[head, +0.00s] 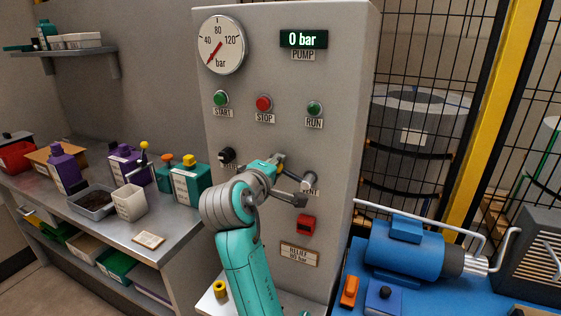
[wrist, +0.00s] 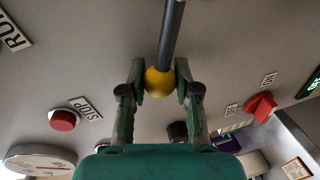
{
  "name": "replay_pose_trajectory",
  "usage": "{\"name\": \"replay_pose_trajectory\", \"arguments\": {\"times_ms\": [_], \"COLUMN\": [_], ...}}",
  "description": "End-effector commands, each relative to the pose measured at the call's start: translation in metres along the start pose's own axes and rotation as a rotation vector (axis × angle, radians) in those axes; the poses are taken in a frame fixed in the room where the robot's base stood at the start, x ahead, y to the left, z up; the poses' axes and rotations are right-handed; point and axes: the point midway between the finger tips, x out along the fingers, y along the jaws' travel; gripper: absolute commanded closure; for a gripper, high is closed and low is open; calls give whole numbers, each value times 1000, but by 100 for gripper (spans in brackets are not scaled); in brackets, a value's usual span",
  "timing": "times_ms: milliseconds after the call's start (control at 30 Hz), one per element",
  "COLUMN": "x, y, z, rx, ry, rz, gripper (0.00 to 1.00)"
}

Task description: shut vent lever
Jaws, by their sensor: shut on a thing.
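The vent lever shows in the wrist view as a dark grey rod (wrist: 172,35) with a yellow ball knob (wrist: 158,82) at its end. My gripper (wrist: 159,84) has one finger on each side of the ball and is shut on it. In the head view my gripper (head: 287,180) is at the front of the grey panel (head: 260,140), low and right of centre. There it hides the yellow ball. A pale round fitting (head: 308,183) with a partly covered label sits just right of the fingers.
The panel carries a gauge (head: 220,45), a "0 bar" display (head: 304,39), START, STOP and RUN buttons, a dark knob (head: 227,155) and a red part (head: 306,224). A cluttered bench (head: 178,228) is left; a blue pump (head: 405,248) is right.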

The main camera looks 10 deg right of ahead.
Motion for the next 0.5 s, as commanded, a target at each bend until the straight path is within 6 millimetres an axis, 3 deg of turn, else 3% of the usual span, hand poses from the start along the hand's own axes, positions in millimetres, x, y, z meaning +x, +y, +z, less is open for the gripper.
{"name": "replay_pose_trajectory", "arguments": {"times_ms": [500], "x": [6], "y": [-26], "z": [0], "rx": [-314], "ry": [-62], "rz": [-14], "gripper": [100]}}
